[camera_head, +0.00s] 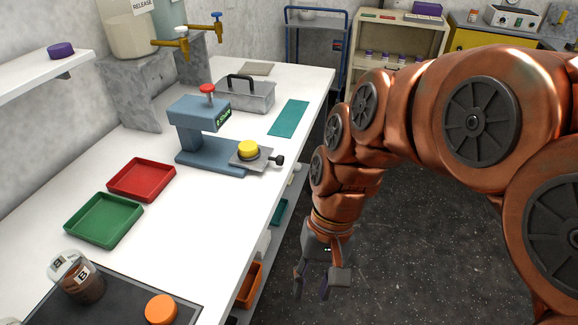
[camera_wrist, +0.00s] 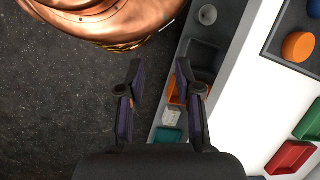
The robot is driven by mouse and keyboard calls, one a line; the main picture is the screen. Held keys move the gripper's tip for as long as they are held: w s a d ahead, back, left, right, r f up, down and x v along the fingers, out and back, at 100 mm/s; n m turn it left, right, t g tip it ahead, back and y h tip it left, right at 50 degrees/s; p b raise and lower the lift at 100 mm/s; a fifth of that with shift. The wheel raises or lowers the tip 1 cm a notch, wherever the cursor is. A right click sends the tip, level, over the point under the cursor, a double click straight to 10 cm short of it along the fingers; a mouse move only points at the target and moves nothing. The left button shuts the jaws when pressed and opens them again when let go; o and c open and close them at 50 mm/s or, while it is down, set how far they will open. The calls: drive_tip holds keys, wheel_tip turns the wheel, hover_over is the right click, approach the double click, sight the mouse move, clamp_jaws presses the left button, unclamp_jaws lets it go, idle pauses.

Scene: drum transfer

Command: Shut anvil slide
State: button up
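A blue press (camera_head: 198,135) with a red top knob (camera_head: 207,89) stands on the white bench. Its anvil slide is a grey plate (camera_head: 241,163) sticking out from the front of the press, toward the bench's right edge. A yellow round piece (camera_head: 248,149) sits on the plate in a dark holder. A black knob (camera_head: 279,160) is at the plate's outer end. My gripper (camera_head: 318,288) hangs beside the bench, to the right of its edge and well apart from the slide. In the wrist view its fingers (camera_wrist: 160,70) are spread with nothing between them. The press is not visible there.
Red (camera_head: 142,179) and green (camera_head: 103,218) trays lie left of the press. A shelf with an orange bin (camera_head: 249,285) runs under the bench. The floor (camera_head: 420,240) at right is clear.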

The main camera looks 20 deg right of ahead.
drive_tip(key=w+a+m+y+b, duration=0.1)
drive_tip(key=w+m+y, duration=0.1)
drive_tip(key=w, duration=0.1)
drive_tip(key=w+f+m+y+b, duration=0.1)
drive_tip(key=w+m, duration=0.1)
drive_tip(key=w, duration=0.1)
drive_tip(key=w+a+f+m+y+b, duration=0.1)
drive_tip(key=w+y, duration=0.1)
drive_tip(key=w, duration=0.1)
drive_tip(key=shift+w+a+m+y, duration=0.1)
drive_tip(key=shift+a+m+y, duration=0.2)
drive_tip(key=shift+a+m, duration=0.1)
clamp_jaws()
drive_tip(key=m+t+y+b, duration=0.65)
drive_tip(key=m+t, duration=0.65)
drive_tip(key=m, duration=0.3)
approach(283, 161)
drive_tip(key=shift+h, duration=0.25)
drive_tip(key=x, duration=0.7)
drive_tip(key=shift+a, duration=0.1)
